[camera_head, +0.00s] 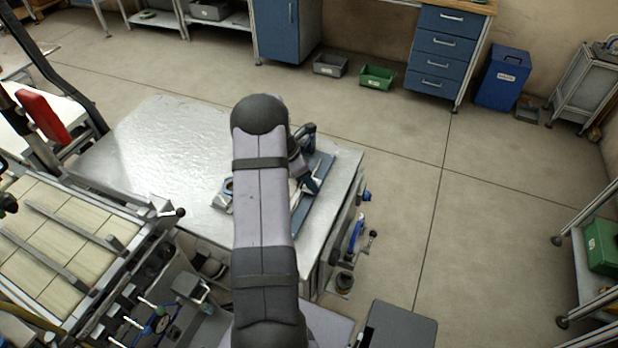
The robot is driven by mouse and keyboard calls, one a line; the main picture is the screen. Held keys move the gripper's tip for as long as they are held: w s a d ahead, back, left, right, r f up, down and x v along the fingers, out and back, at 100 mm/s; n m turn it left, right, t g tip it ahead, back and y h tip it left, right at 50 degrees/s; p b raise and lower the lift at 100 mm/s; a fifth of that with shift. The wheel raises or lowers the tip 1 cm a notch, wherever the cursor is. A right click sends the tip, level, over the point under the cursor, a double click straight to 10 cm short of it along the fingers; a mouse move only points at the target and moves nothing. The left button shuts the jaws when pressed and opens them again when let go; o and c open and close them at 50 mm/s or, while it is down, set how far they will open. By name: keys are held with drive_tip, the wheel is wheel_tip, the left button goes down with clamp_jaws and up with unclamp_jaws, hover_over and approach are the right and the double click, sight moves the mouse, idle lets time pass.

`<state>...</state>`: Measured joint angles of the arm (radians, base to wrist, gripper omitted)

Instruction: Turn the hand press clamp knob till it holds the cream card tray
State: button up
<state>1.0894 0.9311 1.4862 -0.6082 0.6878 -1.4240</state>
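My own arm reaches over the metal-topped table and covers much of its middle. My gripper is hidden behind the arm, so I cannot see its fingers. A blue-grey device, seemingly the hand press (317,172), stands on the table just right of the arm and is partly covered by it. A small part with a blue and tan round top (228,186) shows at the arm's left side; I cannot tell what it is. I cannot make out the clamp knob or the cream card tray.
The table top (160,150) is bare to the left of the arm. Blue-handled tools (356,232) hang at the table's right side. The floor to the right is open.

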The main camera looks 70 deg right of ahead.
drive_tip(key=c, duration=1.1)
drive_tip(key=shift+o, duration=0.2)
